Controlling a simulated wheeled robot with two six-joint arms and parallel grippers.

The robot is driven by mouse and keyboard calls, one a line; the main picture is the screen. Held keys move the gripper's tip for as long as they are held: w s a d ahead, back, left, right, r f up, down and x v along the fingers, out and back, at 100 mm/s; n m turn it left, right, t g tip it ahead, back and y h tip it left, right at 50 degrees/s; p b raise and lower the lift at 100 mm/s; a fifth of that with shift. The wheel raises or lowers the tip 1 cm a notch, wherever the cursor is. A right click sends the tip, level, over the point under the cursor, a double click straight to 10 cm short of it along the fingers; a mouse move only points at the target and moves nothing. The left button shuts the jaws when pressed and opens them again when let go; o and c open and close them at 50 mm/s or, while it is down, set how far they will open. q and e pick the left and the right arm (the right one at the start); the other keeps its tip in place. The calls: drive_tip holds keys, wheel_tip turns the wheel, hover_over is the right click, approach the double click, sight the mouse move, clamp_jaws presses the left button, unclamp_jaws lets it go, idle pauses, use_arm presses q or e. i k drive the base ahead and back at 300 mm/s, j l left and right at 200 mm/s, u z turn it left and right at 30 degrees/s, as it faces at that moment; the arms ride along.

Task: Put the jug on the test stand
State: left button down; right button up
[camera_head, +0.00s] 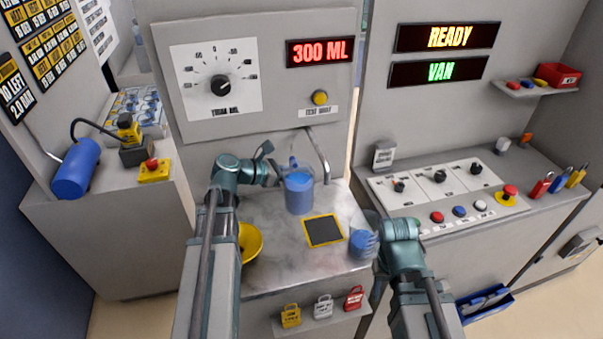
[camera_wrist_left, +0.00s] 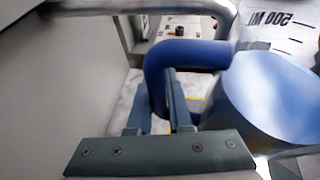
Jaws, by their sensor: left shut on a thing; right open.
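The jug's wall there bears a "500 ML" mark (camera_wrist_left: 278,18). A black square pad with a yellow border (camera_head: 323,231) lies in front of the jug, bare; I cannot tell if it is the test stand. My right gripper (camera_head: 367,233) is open at the counter's right edge.
A blue ribbed object (camera_head: 363,244) sits by my right gripper; I cannot tell if they touch. A yellow funnel-like bowl (camera_head: 250,241) is at the counter's left edge, partly behind my left arm. The dial panel (camera_head: 217,82) stands behind, with a 300 ML display (camera_head: 320,52).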

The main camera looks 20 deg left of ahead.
sight(296, 253)
drive_tip(key=l+u, duration=0.1)
drive_tip(key=u, duration=0.3)
drive_tip(key=l+u, duration=0.35)
drive_tip(key=l, duration=0.15)
drive_tip(key=k+l+u, duration=0.15)
drive_tip(key=l+u, duration=0.15)
drive_tip(key=l, duration=0.15)
drive_tip(key=k+l, duration=0.1)
drive_tip(key=l, duration=0.3)
drive_tip(key=k+l+u, duration=0.1)
drive_tip(key=l, duration=0.3)
drive_tip(key=k+l, duration=0.1)
drive_tip(key=l, duration=0.25)
drive_tip(key=k+l+u, duration=0.1)
drive_tip(key=l, duration=0.3)
drive_tip(key=k+l, duration=0.15)
drive_tip(key=l, duration=0.25)
drive_tip(key=i, duration=0.45)
